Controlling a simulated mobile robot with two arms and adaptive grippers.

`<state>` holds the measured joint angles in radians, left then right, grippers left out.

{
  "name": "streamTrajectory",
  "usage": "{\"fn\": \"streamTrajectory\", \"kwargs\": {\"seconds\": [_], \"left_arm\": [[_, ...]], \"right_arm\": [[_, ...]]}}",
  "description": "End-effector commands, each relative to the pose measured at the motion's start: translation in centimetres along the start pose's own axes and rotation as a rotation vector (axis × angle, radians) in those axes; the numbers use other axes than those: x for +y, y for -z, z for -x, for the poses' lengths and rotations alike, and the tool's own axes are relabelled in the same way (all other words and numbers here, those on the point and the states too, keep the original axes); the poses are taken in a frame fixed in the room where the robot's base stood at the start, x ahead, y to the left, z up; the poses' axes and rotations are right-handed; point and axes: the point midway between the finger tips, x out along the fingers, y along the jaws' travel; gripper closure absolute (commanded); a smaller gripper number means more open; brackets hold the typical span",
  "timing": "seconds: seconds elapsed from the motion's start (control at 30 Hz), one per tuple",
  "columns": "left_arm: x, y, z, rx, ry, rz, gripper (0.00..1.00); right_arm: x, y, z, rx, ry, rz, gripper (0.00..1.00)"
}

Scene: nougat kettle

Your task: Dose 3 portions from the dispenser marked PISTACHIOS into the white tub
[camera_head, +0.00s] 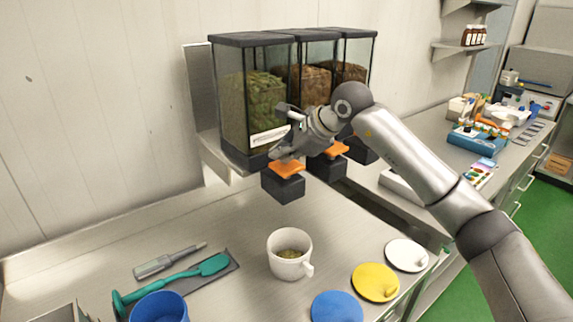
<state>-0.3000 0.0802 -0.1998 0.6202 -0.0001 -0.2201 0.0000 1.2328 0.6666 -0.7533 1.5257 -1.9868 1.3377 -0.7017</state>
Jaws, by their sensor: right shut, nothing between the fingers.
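Several clear dispensers with dark lids stand in a row at the back. The leftmost dispenser (236,105) holds greenish pieces and has a white label too small to read. Its orange paddle (286,169) sits above a dark outlet block (283,187). My right gripper (279,153) is shut and empty at the front of this dispenser, just above the orange paddle; I cannot tell whether it touches. The white tub (276,245), a cup with a handle, stands upright on the counter below the outlet, with some greenish-brown pieces inside. My left gripper is out of view.
White (406,255), yellow (375,282) and blue (336,307) lids lie right of the tub. My right arm spans the right side.

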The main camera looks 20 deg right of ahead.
Motion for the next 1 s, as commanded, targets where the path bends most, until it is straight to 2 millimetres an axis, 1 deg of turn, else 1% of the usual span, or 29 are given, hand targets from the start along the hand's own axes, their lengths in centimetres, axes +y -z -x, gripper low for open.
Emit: {"fn": "streamTrajectory", "kwargs": {"seconds": [1.0], "left_arm": [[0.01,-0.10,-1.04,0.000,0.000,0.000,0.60]], "right_arm": [[0.83,0.82,-1.06,0.004,-0.005,-0.001,1.00]]}}
